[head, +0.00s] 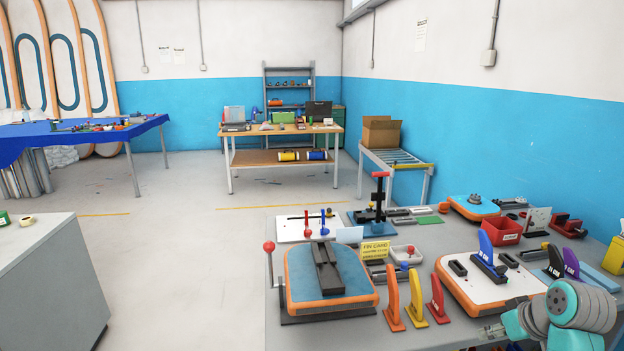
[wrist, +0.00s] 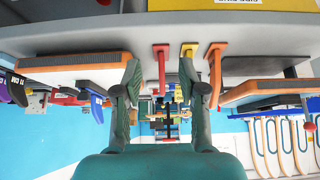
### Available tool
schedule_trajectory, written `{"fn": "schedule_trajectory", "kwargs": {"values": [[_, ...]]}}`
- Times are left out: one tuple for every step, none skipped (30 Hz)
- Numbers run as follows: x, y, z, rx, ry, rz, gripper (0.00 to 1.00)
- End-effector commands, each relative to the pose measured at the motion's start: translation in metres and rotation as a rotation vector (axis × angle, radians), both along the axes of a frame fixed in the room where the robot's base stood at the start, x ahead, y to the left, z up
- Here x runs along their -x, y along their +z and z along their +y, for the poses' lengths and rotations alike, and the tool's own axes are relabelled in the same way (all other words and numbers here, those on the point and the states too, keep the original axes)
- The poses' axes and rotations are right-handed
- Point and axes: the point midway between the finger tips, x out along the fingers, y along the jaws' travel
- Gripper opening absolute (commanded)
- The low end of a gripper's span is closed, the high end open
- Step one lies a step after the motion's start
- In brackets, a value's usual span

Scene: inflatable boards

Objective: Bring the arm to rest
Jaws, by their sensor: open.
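My arm (head: 568,310), teal and grey, shows at the lower right of the head view, over the near right part of the workbench (head: 450,232). In the wrist view the picture is upside down, and my gripper (wrist: 160,80) has its two dark fingers spread apart with nothing held between them. Beyond the fingers stand a red fin (wrist: 161,62), a yellow fin (wrist: 188,50) and an orange fin (wrist: 216,68). In the head view the orange fin (head: 392,303), yellow fin (head: 415,298) and red fin (head: 437,300) stand upright, left of my arm. Whether the fingers touch anything is unclear.
The bench holds a blue-topped board (head: 305,275) with a black clamp, a white-topped board (head: 470,283) with a blue fin, a yellow card (head: 375,250) and a red bin (head: 500,231). Open floor (head: 180,260) lies left of it. A grey cabinet (head: 50,285) stands at left.

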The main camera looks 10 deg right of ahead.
Motion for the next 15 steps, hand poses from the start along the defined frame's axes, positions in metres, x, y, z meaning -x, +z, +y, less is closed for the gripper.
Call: {"fn": "schedule_trajectory", "kwargs": {"values": [[0.0,-0.001,0.001,0.0,0.0,0.0,0.41],[0.0,-0.005,0.003,-0.002,-0.001,-0.002,0.41],[0.0,-0.008,0.004,-0.002,-0.003,-0.005,0.41],[0.0,-0.01,0.005,-0.003,-0.004,-0.007,0.41],[0.0,-0.012,0.006,-0.003,-0.006,-0.009,0.41],[0.0,-0.016,0.008,-0.004,-0.009,-0.013,0.41],[0.001,-0.018,0.01,-0.005,-0.01,-0.015,0.41],[0.001,-0.021,0.011,-0.005,-0.012,-0.017,0.41],[0.001,-0.025,0.013,-0.005,-0.014,-0.021,0.41],[0.001,-0.028,0.015,-0.006,-0.016,-0.024,0.41],[0.001,-0.031,0.017,-0.006,-0.017,-0.027,0.41],[0.002,-0.035,0.019,-0.006,-0.019,-0.032,0.41],[0.002,-0.039,0.022,-0.007,-0.022,-0.036,0.41],[0.003,-0.043,0.024,-0.008,-0.024,-0.039,0.41],[0.003,-0.048,0.027,-0.009,-0.028,-0.045,0.41]]}}
